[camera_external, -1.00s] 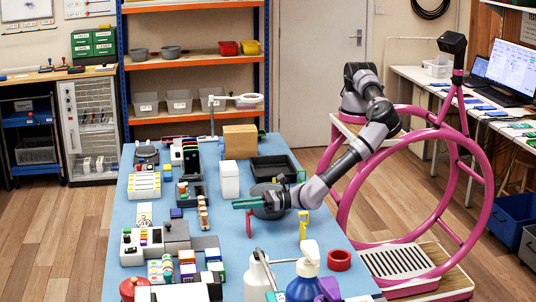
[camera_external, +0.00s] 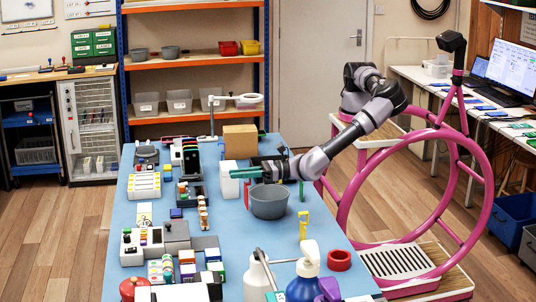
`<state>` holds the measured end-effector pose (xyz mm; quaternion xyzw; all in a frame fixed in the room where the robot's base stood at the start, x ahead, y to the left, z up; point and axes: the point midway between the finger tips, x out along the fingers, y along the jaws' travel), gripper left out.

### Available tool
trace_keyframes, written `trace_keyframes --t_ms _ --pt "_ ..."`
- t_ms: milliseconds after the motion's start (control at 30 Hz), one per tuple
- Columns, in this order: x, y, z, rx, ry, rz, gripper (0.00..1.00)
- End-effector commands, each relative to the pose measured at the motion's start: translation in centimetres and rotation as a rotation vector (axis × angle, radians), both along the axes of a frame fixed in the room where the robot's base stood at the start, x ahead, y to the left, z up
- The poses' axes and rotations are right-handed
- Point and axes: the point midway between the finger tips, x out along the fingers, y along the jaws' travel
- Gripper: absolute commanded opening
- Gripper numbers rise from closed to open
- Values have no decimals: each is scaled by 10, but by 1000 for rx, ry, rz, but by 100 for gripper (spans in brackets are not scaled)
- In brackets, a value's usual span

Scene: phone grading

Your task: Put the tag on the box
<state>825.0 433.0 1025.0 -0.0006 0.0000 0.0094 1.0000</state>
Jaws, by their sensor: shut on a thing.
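My gripper (camera_external: 246,172) has green fingers that point left over the blue table. A thin red piece (camera_external: 247,194) hangs just below the fingers and appears to be held in them; I cannot tell for certain that it is the tag. A brown cardboard box (camera_external: 240,138) stands on the table behind the gripper. A white box-like container (camera_external: 229,186) stands at the fingertips, partly covered by them; I cannot tell whether they touch.
A grey bowl (camera_external: 269,203) is just below my gripper. A yellow piece (camera_external: 303,226) and a green upright piece (camera_external: 301,191) stand to the right. Bottles, including a blue one (camera_external: 303,285), stand at the front.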

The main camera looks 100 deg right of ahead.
Motion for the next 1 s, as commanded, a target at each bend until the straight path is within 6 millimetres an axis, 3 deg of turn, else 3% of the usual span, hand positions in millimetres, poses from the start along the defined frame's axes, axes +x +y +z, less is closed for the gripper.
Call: trace_keyframes --t_ms 167,300,500,600,800,900,1000 --pt "22 -58 25 8 2 -133 0" --pt "36 -128 52 11 3 -296 0" --pt "36 -228 85 9 4 -539 0" --pt "29 -269 98 8 2 -643 0" --pt "15 -318 114 5 1 -775 0" --pt "11 -327 113 3 0 -801 0" --pt "10 -329 97 -1 1 -807 0"
